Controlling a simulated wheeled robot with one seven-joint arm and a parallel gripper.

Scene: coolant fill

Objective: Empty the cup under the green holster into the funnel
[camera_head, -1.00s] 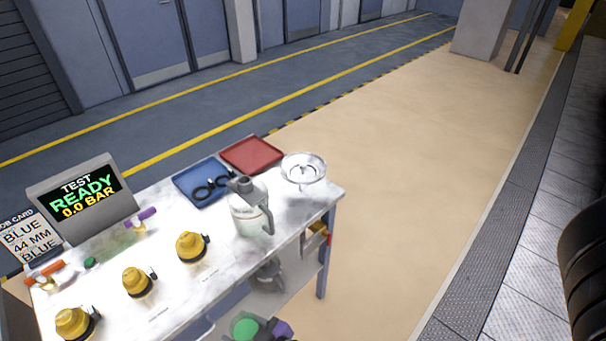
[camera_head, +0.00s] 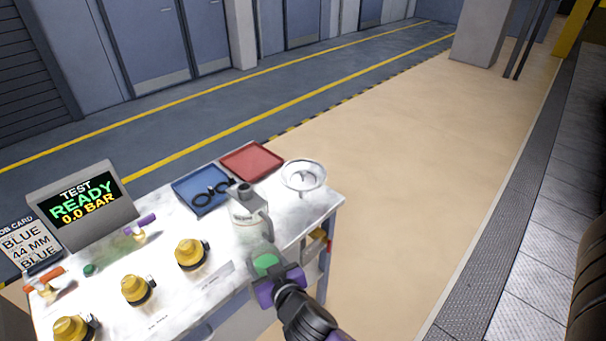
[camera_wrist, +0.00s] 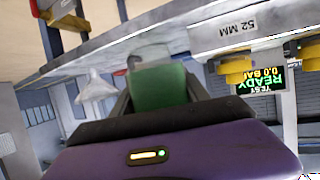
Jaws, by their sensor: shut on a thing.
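My gripper (camera_head: 268,270) is over the near edge of the table, in front of the jug. It is shut on a green piece (camera_head: 265,261), which also fills the space between the jaws in the wrist view (camera_wrist: 158,87). A pale, see-through shape shows just past the green piece there; I cannot tell how much of a cup it is or whether it holds liquid. The white funnel (camera_head: 303,174) stands at the table's far right corner, apart from my gripper, and shows inverted in the wrist view (camera_wrist: 95,86). A small green spot (camera_head: 90,270) lies by the display.
A grey-white jug (camera_head: 247,212) stands between my gripper and the blue tray (camera_head: 187,203). A red tray (camera_head: 251,161) lies behind. Several yellow-capped fittings (camera_head: 190,252) line the near edge. Purple (camera_head: 140,224) and orange (camera_head: 43,279) handled items lie near the display (camera_head: 82,202).

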